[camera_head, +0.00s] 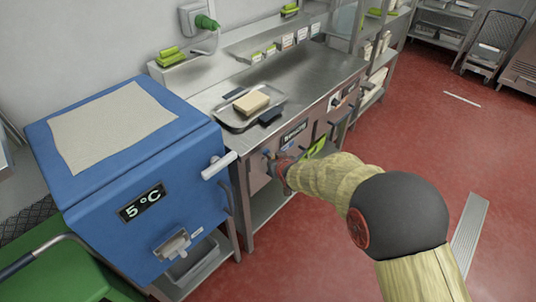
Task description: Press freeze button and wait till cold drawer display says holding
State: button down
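A steel counter unit with drawers (262,200) stands in the middle. A small dark display (293,134) sits on its upper front edge; its pale lettering is too small to read surely. My arm reaches in from the lower right, and my gripper (276,168) is at the unit's front, just below and left of that display. The gripper is small and partly hidden by my wrist, so its fingers are unclear. I cannot tell whether it touches the front. No freeze button can be made out; the gripper covers part of that panel.
A blue insulated box (185,195) stands left, its display (142,201) reading 5 °C, with a white handle (219,165) jutting toward my gripper. A tray (231,118) holding a pale block (251,104) is on the countertop. Red floor (400,125) is open at right.

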dwell(0.5)
jog(key=shift+s+d+p, duration=0.5)
jog(key=shift+d, duration=0.15)
jog(key=shift+s+d+p, duration=0.65)
jog(key=shift+s+d, duration=0.15)
jog(key=shift+d, duration=0.2)
jog(key=shift+s+d+p, duration=0.6)
jog(key=shift+s+d, duration=0.15)
jog(key=shift+d, duration=0.25)
